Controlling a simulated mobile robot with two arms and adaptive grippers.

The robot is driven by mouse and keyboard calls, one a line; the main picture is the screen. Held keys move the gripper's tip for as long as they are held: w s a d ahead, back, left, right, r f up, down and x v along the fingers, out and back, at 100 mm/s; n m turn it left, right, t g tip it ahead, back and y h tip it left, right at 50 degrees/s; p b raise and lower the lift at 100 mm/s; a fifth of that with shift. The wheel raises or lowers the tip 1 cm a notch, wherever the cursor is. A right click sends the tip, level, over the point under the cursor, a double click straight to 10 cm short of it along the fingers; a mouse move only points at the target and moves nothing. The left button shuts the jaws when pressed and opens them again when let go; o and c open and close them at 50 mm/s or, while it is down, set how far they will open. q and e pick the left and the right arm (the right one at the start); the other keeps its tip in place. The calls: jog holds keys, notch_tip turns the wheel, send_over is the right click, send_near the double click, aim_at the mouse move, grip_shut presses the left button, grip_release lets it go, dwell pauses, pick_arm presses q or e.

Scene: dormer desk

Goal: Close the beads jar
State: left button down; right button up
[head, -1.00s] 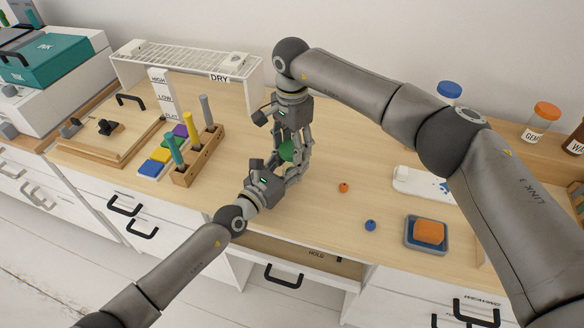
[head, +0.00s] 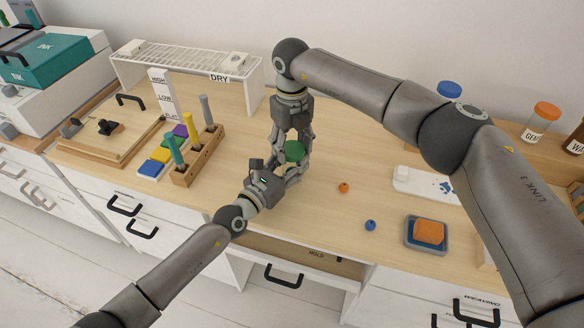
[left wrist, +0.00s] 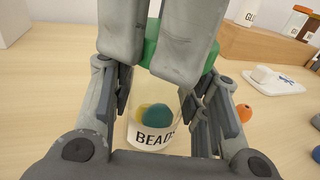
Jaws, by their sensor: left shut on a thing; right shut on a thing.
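The beads jar (left wrist: 153,137) is clear, labelled BEADS, and stands upright on the desk with a teal and a yellow bead inside. My left gripper (head: 291,170) is shut around the jar's body from the front left. The green lid (head: 294,151) is at the top of the jar; it also shows behind the fingers in the left wrist view (left wrist: 209,58). My right gripper (head: 295,146) points down from above and is shut on the green lid. Fingers hide the rim, so I cannot tell how firmly the lid sits.
An orange bead (head: 344,188) and a blue bead (head: 370,225) lie loose to the right. A blue tray with an orange block (head: 429,232) is further right. A wooden stand of coloured tools (head: 199,160) is left of the grippers. A partly open drawer (head: 285,253) is below.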

jog(key=m, duration=0.9)
jog(key=o, duration=1.2)
notch_tip(320, 180, up, 12)
